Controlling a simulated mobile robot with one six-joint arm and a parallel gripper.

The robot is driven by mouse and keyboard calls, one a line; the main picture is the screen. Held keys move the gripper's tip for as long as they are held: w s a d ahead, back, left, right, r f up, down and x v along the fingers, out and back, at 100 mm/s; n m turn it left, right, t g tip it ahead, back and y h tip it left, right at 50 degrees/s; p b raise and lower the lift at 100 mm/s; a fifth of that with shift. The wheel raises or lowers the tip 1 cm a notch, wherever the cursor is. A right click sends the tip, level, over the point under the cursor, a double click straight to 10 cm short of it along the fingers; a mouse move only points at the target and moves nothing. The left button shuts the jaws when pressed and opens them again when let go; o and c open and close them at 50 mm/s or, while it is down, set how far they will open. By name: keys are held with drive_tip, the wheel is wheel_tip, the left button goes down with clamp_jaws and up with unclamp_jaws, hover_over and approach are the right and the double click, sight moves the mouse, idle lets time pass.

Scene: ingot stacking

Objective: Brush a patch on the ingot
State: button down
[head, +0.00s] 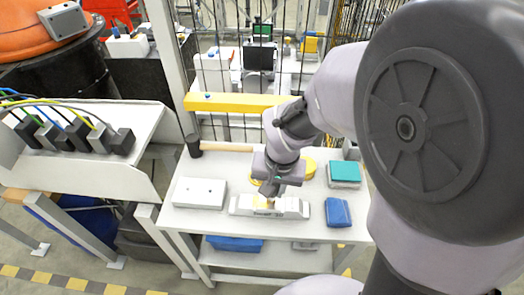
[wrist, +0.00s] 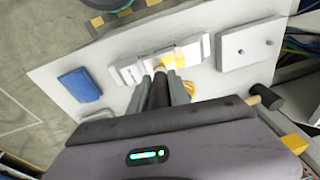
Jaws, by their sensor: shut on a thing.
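The ingot, a long pale grey-white bar, lies on the white table and shows in the head view (head: 292,208) and the wrist view (wrist: 128,72). A yellow patch marks its middle, seen in the wrist view (wrist: 181,56) and partly behind my gripper in the head view. My gripper (head: 272,190) is above the ingot, pointing down. In the wrist view my gripper (wrist: 165,88) is shut on a dark, rod-like brush (wrist: 158,92). The brush's pale tip is at the ingot beside the yellow patch; I cannot tell whether it touches.
A white box with knobs (head: 199,193) lies left of the ingot, a blue block (head: 338,213) right. Behind are a mallet (head: 194,146), a yellow round thing (head: 309,168) and a teal-topped box (head: 344,172). A yellow beam (head: 235,102) and mesh fence stand beyond the table.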

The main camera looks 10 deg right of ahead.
drive_tip(key=shift+a, duration=0.1)
drive_tip(key=shift+w+a+f, duration=0.1)
drive_tip(key=shift+w+a, duration=0.2)
drive_tip(key=shift+a, duration=0.6)
drive_tip(key=shift+w+a, duration=0.25)
drive_tip(key=shift+a, duration=0.6)
drive_tip(key=c, duration=1.9)
unclamp_jaws()
clamp_jaws()
drive_tip(key=shift+d, duration=0.1)
